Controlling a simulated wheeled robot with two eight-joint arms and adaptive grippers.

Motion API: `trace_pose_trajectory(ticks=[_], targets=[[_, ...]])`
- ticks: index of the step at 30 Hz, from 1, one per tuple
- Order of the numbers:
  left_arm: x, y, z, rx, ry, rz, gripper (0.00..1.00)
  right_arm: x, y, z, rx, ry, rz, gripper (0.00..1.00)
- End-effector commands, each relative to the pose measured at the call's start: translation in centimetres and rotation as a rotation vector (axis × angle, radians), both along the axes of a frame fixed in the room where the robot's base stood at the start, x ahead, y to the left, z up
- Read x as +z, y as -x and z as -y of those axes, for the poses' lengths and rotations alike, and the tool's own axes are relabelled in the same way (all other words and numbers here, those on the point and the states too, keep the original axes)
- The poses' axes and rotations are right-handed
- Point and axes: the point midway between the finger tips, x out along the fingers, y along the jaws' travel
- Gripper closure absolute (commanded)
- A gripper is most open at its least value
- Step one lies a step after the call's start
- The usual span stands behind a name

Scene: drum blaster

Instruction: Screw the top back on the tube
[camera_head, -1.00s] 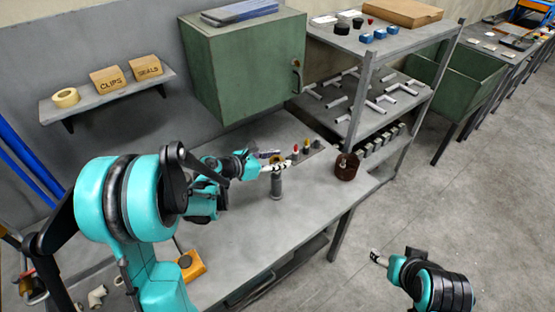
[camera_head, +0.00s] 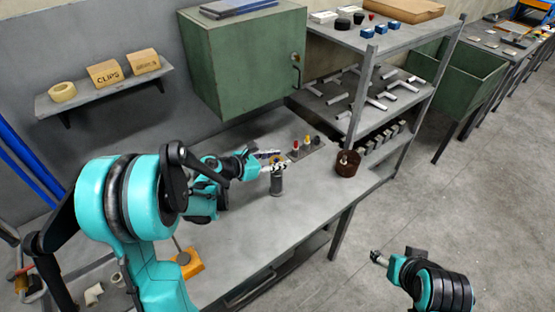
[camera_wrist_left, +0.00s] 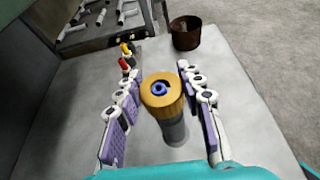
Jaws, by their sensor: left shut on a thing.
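The grey tube (camera_head: 277,187) stands upright on the workbench. A brass-coloured top (camera_wrist_left: 161,90) with a blue centre sits at the tube's upper end in the left wrist view, and the grey tube body (camera_wrist_left: 174,130) shows below it. I cannot tell how far the top is threaded. My left gripper (camera_head: 277,166) is at the tube's upper end, shut on the brass top. Its two purple-padded fingers lie on either side of the top in the left wrist view. My right gripper (camera_head: 376,257) is away from the bench over the floor; its jaw state is unclear.
A brown round container (camera_head: 347,163) stands near the bench's right end. Small red and yellow-tipped items (camera_head: 301,147) stand behind the tube. A green cabinet (camera_head: 245,65) hangs above the bench (camera_head: 240,245). An orange block (camera_head: 188,263) lies at the front left.

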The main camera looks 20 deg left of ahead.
Motion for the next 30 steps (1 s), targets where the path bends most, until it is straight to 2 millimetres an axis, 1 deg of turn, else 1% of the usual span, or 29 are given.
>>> trace_pose_trajectory(ticks=[11,24,30], targets=[[0.0,0.0,0.0,0.0,0.0,0.0,0.91,0.0,0.0,0.0,0.0,0.0,0.0,0.35],[-1.3,0.0,0.0,0.0,0.0,0.0,0.91,-1.3,0.0,0.0,0.0,0.0,0.0,0.35],[-1.5,0.0,0.0,0.0,0.0,0.0,0.91,-1.4,0.0,0.0,0.0,0.0,0.0,0.35]])
